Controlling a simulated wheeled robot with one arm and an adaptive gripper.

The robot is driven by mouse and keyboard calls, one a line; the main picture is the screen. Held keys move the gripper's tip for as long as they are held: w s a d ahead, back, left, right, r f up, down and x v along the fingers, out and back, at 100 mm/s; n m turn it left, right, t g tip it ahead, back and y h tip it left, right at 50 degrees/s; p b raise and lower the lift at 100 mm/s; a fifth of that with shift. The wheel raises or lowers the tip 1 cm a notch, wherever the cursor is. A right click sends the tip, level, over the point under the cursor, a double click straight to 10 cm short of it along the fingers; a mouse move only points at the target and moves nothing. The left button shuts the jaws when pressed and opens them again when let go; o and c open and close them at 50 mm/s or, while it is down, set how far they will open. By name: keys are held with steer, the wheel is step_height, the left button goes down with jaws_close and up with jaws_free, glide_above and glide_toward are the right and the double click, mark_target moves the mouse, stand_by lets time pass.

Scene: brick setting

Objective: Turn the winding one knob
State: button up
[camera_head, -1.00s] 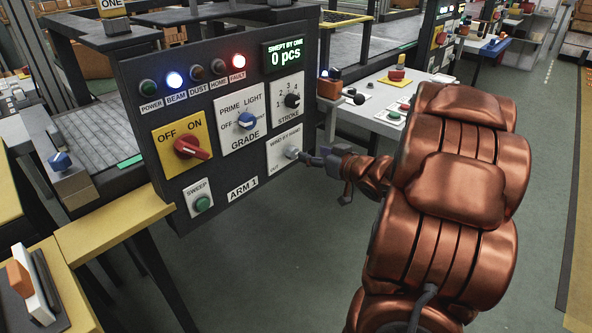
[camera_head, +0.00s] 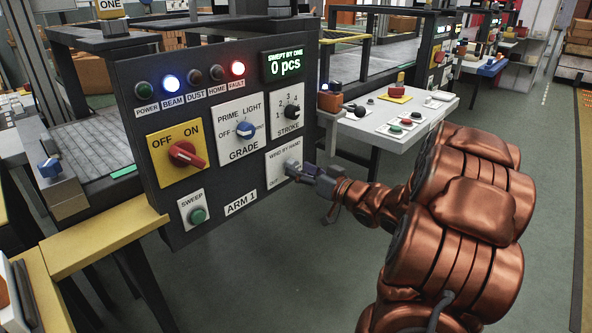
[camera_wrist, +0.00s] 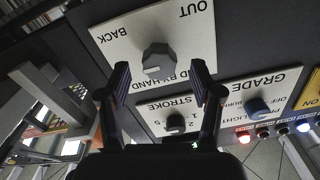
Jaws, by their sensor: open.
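The winding knob, grey, sits on a white plate marked "WIND BY HAND" (camera_head: 277,169) at the lower right of the ARM 1 panel. In the wrist view, upside down, the knob (camera_wrist: 157,60) shows on its plate (camera_wrist: 195,22) with "OUT" and "BACK" lettering. My gripper (camera_head: 303,171) is right at the plate, coming from the right. In the wrist view the two dark fingers of my gripper (camera_wrist: 161,70) are apart, one on each side of the knob in the picture. I see a gap on both sides and cannot tell contact or exact depth.
The dark panel (camera_head: 145,92) also holds a STROKE knob (camera_head: 291,112), a blue GRADE knob (camera_head: 244,129), a red OFF/ON switch (camera_head: 186,154) and a green SWEEP button (camera_head: 198,215). The FAULT lamp (camera_head: 238,68) glows red. A white side table (camera_head: 385,145) stands right of the panel.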

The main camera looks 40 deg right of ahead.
steer(key=shift+x, duration=1.15)
steer(key=shift+c, duration=0.2)
steer(key=c, duration=1.1)
steer(key=shift+r, duration=0.1)
steer(key=shift+r+m+p, duration=0.15)
steer(key=shift+m+p, duration=0.25)
steer(key=shift+p, duration=0.75)
